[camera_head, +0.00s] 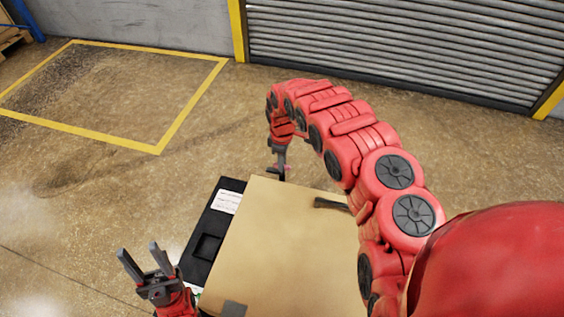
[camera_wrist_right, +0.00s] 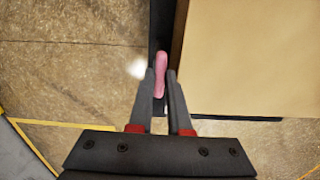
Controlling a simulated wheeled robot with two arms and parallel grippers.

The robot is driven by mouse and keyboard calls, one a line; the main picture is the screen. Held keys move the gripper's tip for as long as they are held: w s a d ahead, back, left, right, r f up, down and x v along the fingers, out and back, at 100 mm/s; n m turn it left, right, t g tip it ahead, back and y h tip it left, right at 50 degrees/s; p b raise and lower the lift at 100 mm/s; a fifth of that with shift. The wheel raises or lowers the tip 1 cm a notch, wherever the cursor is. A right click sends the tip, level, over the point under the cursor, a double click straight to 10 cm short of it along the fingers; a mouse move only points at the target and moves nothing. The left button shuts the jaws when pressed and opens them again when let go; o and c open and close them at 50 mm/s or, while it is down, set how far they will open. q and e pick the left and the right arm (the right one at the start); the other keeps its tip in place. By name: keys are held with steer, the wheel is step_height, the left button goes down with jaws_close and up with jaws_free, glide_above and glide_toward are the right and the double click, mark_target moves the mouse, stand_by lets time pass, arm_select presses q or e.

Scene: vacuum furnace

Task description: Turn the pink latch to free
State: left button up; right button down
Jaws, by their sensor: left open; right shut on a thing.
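The pink latch (camera_wrist_right: 162,60) shows in the right wrist view as a short rounded bar, pointing nearly straight up the picture, against a dark strip beside the tan panel. My right gripper (camera_wrist_right: 160,78) is shut on it, a finger on each side. In the head view my right gripper (camera_head: 278,172) is at the far edge of the tan-topped furnace (camera_head: 275,245), and the latch is too small to make out clearly there. My left gripper (camera_head: 139,249) is open and empty, left of the furnace's near end.
A black panel (camera_head: 207,248) with a white label (camera_head: 227,202) runs along the furnace's left side. A dark handle (camera_head: 330,204) lies on the tan top near my right arm. The floor to the left is clear, with a yellow-marked area; a roller shutter (camera_head: 400,45) stands behind.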

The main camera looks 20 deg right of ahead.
steer(key=c, duration=0.9)
jaws_free()
steer(key=shift+o, duration=0.2)
steer(key=shift+r, duration=0.1)
steer(key=shift+r, duration=0.55)
step_height(320, 180, up, 4)
steer(key=shift+r+b, duration=0.2)
steer(key=shift+b, duration=0.45)
step_height(320, 180, up, 12)
steer(key=p, duration=0.8)
